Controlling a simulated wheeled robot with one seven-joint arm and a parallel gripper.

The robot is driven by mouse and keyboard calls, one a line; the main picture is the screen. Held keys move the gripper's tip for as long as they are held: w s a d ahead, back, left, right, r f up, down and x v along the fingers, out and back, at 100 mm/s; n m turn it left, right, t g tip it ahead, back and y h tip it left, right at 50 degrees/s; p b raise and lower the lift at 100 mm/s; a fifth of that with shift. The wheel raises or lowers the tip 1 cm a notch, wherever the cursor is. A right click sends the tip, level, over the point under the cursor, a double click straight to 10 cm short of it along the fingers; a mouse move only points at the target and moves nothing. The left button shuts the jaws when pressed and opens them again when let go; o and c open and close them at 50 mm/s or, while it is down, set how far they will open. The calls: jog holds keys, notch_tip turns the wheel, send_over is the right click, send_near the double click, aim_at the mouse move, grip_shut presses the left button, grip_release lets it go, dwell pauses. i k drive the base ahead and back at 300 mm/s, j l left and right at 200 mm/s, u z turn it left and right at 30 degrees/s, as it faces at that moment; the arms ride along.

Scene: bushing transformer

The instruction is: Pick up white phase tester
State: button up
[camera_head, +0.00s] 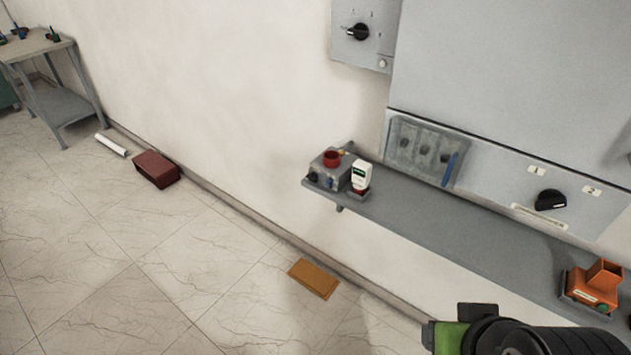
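A small white device with a dark green display (361,175), which looks like the phase tester, stands upright at the left end of the grey wall shelf (440,229). A dark red part shows at its base, and it is close beside a grey box with a red round top. A green and black part of my arm shows at the bottom right edge, below the shelf and apart from the tester. My gripper's fingers do not show.
The grey box (327,170) has knobs on it. An orange device (592,287) stands at the shelf's right end; the shelf between is clear. A grey cabinet (500,75) overhangs the shelf. On the floor are a brown plate (313,279) and dark red box (155,170).

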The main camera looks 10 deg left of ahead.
aim_at(362, 171)
jog(key=u, duration=0.25)
jog(key=i+j+z, duration=0.15)
jog(key=i+j, duration=0.15)
jog(key=i+j+z, duration=0.15)
jog(key=i+j, duration=0.2)
jog(key=i+j+z, duration=0.1)
jog(key=i+j, duration=0.25)
jog(key=i+j+z, duration=0.15)
jog(key=i+j, duration=0.15)
jog(key=j, duration=0.15)
jog(key=i+j+z, duration=0.15)
jog(key=j, duration=0.25)
jog(key=i+j+z, duration=0.15)
jog(key=i+j, duration=0.2)
jog(key=j, duration=0.15)
